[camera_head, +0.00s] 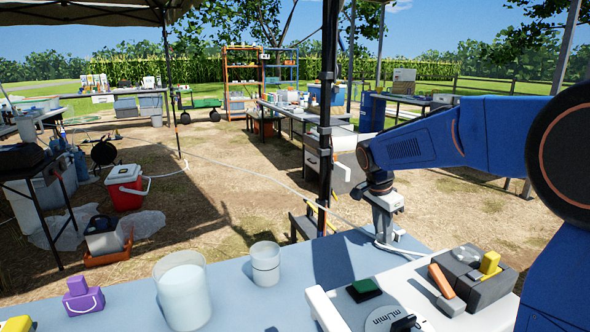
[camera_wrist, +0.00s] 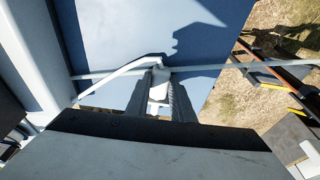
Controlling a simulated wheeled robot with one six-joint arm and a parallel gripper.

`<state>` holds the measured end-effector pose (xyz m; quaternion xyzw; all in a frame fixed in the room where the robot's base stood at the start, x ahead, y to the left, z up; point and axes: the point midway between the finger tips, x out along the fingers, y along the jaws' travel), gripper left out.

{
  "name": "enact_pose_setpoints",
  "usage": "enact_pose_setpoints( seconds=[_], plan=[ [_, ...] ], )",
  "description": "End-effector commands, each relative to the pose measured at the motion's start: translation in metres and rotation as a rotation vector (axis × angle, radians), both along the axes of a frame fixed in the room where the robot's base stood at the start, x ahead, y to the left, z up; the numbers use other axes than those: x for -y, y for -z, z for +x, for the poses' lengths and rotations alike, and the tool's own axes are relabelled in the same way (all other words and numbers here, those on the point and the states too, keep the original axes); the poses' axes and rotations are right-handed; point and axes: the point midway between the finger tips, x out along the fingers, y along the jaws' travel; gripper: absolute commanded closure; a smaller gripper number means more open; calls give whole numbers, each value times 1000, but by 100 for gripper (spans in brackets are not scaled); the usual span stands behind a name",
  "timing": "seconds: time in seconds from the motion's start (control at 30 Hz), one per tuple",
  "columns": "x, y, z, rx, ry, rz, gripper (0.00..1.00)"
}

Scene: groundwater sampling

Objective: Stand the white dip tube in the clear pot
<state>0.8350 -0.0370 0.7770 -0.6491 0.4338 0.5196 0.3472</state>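My gripper (camera_head: 385,238) is low over the blue-grey bench top, beside the dark post. In the wrist view its two fingers (camera_wrist: 160,100) are closed around a white piece of the white dip tube (camera_wrist: 118,75), which bends at the fingertips. A long thin white length (camera_head: 290,187) runs from the gripper to the upper left in the head view. Two see-through pots stand upright on the bench, left of my gripper: a large one (camera_head: 182,292) with whitish contents and a smaller one (camera_head: 265,264). I cannot tell which is the clear pot. No tube stands in either.
A white instrument case (camera_head: 405,290) with a dial and a grey block holding coloured pieces is at the front right. A purple block (camera_head: 82,297) is at the bench's left. A dark post (camera_head: 326,120) rises behind the bench. Bench around the smaller pot is clear.

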Motion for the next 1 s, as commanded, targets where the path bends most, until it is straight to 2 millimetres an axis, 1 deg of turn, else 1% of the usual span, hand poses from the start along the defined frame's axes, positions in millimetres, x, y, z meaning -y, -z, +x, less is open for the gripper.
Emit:
enact_pose_setpoints(
  seconds=[0.13,0.23,1.0],
  plan=[
    [0,-1,0,0,0,0,97],
    [0,-5,0,1,0,0,97],
    [0,-55,0,1,0,0,97]
  ],
)
